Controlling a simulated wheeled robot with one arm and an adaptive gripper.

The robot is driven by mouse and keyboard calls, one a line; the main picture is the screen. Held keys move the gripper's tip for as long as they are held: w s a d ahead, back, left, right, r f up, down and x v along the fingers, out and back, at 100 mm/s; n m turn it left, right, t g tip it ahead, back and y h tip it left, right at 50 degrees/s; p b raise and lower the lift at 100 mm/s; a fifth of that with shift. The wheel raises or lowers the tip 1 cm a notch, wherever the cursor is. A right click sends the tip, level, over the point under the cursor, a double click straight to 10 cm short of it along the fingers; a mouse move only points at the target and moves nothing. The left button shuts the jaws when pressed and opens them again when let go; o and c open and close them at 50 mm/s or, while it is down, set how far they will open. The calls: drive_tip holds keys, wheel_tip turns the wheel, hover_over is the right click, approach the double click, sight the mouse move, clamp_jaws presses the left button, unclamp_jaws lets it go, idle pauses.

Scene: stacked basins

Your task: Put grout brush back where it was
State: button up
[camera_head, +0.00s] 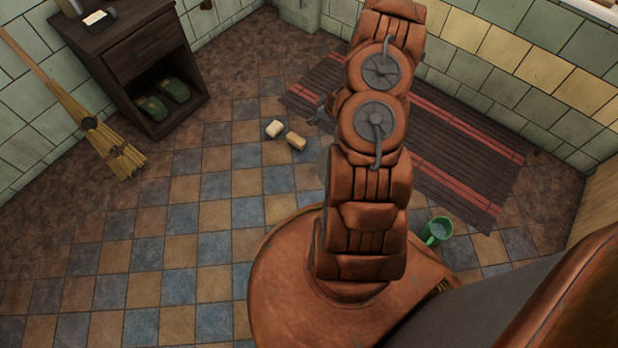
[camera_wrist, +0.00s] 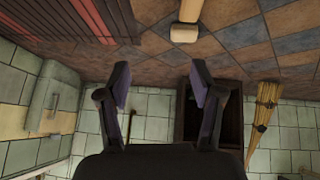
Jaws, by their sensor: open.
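Two small brush-sized blocks lie close together on the tiled floor: a cream one (camera_head: 274,129) and a tan one (camera_head: 296,141). I cannot tell for sure which, if either, is the grout brush; bristles are not clear. In the wrist view a pale block (camera_wrist: 184,33) and a tan block (camera_wrist: 191,10) show at the top, beyond the fingertips. My gripper (camera_wrist: 160,85) is open, with nothing between its fingers. In the head view my gripper (camera_head: 321,115) is partly hidden by my arm, to the right of the blocks and apart from them.
A dark cabinet (camera_head: 125,55) stands at the back left, with green slippers (camera_head: 162,97) on its lower shelf and a pale item (camera_head: 96,18) on top. A broom (camera_head: 92,124) leans left. A striped mat (camera_head: 450,150) and green mug (camera_head: 437,231) are right.

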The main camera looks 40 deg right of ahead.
drive_tip(key=s+a+r+g+h, duration=0.15)
drive_tip(key=a+r, duration=0.25)
drive_tip(key=r, duration=0.4)
drive_tip(key=s+a+r+m+g, duration=0.1)
drive_tip(key=s+a+r+g, duration=0.2)
drive_tip(key=r, duration=0.5)
drive_tip(key=s+a+r+g+h, duration=0.1)
drive_tip(key=s+a+r, duration=0.1)
drive_tip(key=a+r, duration=0.45)
drive_tip(key=s+a+r+g, duration=0.1)
drive_tip(key=s+a+r, duration=0.4)
drive_tip(key=s, duration=0.4)
drive_tip(key=s+a+r+m+g+y, duration=0.1)
drive_tip(key=s+a+r+g, duration=0.1)
drive_tip(key=s+a+r, duration=0.4)
drive_tip(key=s+a+r+m+g+y, duration=0.1)
drive_tip(key=s+a+r, duration=0.4)
drive_tip(key=s, duration=0.8)
drive_tip(key=shift+a+r+g, duration=0.4)
drive_tip(key=shift+a+g, duration=0.15)
drive_tip(key=shift+a, duration=0.45)
drive_tip(key=shift+r, duration=0.15)
wheel_tip(320, 180, up, 38)
drive_tip(key=w+t+p, duration=0.1)
drive_tip(key=t+p, duration=0.1)
drive_tip(key=p, duration=3.5)
drive_tip(key=shift+w+d+r, duration=0.15)
drive_tip(key=shift+w, duration=0.2)
